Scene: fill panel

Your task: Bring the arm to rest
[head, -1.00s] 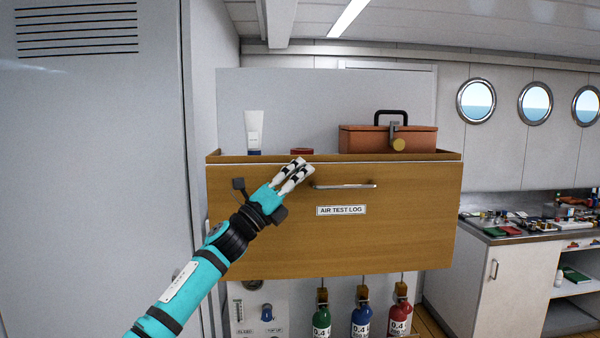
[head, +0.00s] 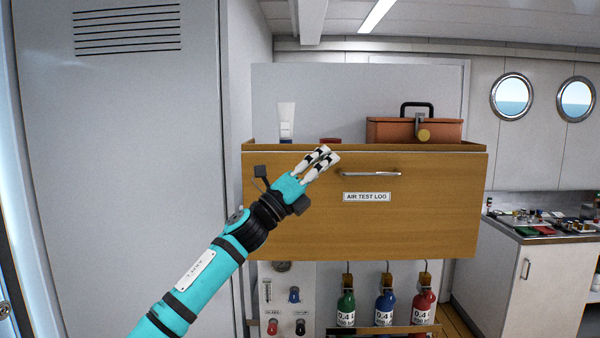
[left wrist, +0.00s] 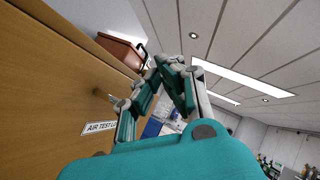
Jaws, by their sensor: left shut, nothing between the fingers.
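My left gripper (head: 325,163) is shut and empty in the head view, in front of the upper part of a wooden drawer front (head: 300,215). It is left of the drawer's metal handle (head: 370,174) and does not hold it. In the left wrist view my gripper's fingers (left wrist: 170,65) come together, with the drawer front (left wrist: 45,85) along the left side. A label reading AIR TEST LOG (head: 367,197) is below the handle. My right arm does not show.
A tall grey cabinet (head: 120,150) is at the left. A counter (head: 545,229) is at the right.

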